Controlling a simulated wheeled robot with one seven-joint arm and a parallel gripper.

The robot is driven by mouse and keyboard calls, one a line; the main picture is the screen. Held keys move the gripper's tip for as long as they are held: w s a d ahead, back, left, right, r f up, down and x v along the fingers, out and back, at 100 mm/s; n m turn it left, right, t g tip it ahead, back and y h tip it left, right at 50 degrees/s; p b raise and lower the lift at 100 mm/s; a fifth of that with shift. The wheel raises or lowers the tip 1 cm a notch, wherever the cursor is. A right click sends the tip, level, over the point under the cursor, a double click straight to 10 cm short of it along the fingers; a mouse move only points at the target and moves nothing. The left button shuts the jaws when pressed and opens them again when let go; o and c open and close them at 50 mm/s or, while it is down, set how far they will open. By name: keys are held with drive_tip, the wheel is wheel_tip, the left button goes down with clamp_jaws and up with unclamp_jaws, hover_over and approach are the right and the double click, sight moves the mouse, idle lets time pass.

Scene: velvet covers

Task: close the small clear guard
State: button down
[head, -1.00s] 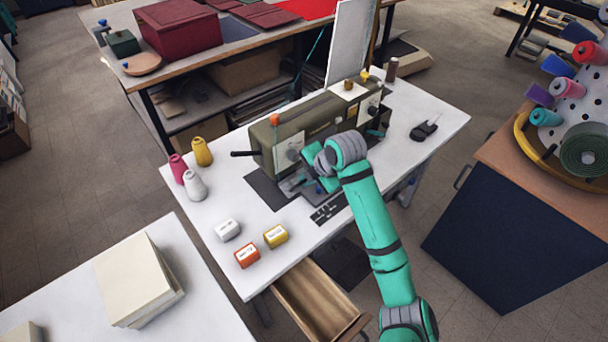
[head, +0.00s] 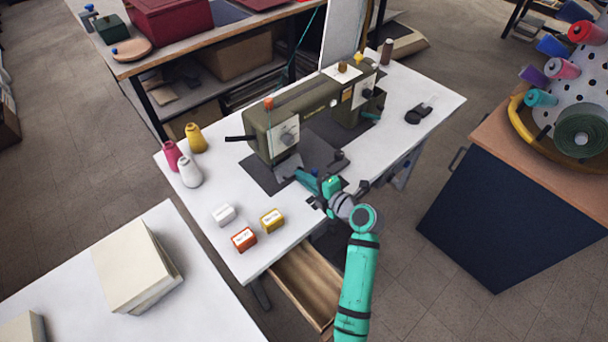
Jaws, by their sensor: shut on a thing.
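The olive-green sewing machine (head: 318,108) stands on the white table. A small greyish, see-through plate, which looks like the clear guard (head: 287,164), sits low at the front of the machine's left end, by the needle area. It is tiny here, and its exact angle is hard to tell. My gripper (head: 299,175) reaches in from the front right, low over the table, with its fingertips at the guard's near edge. It appears shut on the guard; the fingers are small and partly hide the contact.
Thread cones (head: 189,172) stand left of the machine. White, orange and yellow small boxes (head: 271,220) lie at the front left. An open wooden drawer (head: 303,285) juts out below the table's front edge. A dark object (head: 418,114) lies on the right of the tabletop.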

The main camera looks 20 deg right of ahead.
drive_tip(key=shift+w+a+f+t+y, duration=0.1)
drive_tip(key=shift+f+t+y, duration=0.1)
drive_tip(key=shift+f+t, duration=0.25)
drive_tip(key=shift+w+a+f+t+y, duration=0.1)
drive_tip(key=shift+f+t+y, duration=0.1)
drive_tip(key=shift+f+t, duration=0.25)
drive_tip(key=shift+r, duration=0.1)
drive_tip(key=c, duration=2.2)
unclamp_jaws()
drive_tip(key=shift+d, duration=0.1)
drive_tip(key=v, duration=1)
drive_tip(key=shift+s+d, duration=0.1)
drive_tip(key=shift+s, duration=0.3)
